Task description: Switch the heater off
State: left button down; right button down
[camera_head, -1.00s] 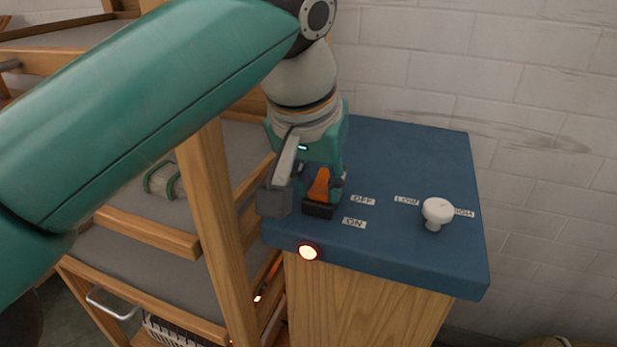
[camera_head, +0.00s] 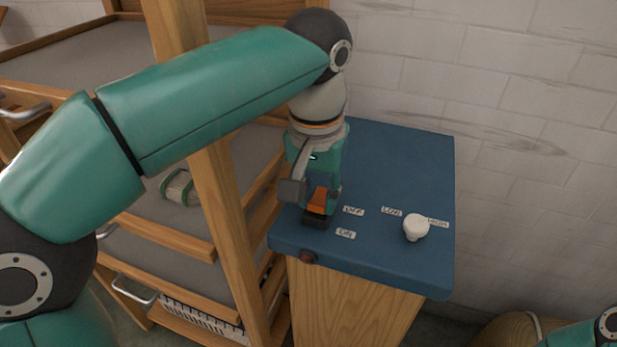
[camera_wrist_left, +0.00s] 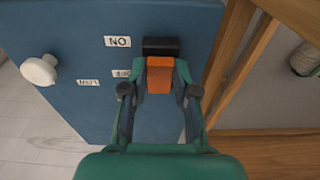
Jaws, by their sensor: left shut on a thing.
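The heater's switch has an orange lever (camera_head: 318,199) on a black base (camera_head: 317,220), on a blue top between my left gripper's fingers and the ON and OFF labels (camera_head: 354,211). My left gripper (camera_head: 308,192) points down and is shut on the lever. In the left wrist view, the fingers (camera_wrist_left: 160,92) stand at both sides of the orange lever (camera_wrist_left: 160,76), which leans from its black base (camera_wrist_left: 160,46) towards the OFF label (camera_wrist_left: 122,73). The round indicator lamp (camera_head: 308,256) on the front edge is dark red, unlit. My right gripper is out of view.
A white knob (camera_head: 415,227) stands between the LOW and HIGH labels to the right. A wooden rack with a post (camera_head: 225,200) and grey shelves stands close on the left, holding a skein (camera_head: 179,187). A brick wall is behind.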

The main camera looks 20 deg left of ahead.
aim_at(317, 205)
pick_arm(q)
jog(key=shift+r, duration=0.1)
jog(key=c, duration=0.9)
grip_release()
jog(key=shift+s+r, duration=0.15)
jog(key=shift+r, duration=1.7)
jog(key=shift+s+r, duration=0.15)
jog(key=shift+r, duration=1.65)
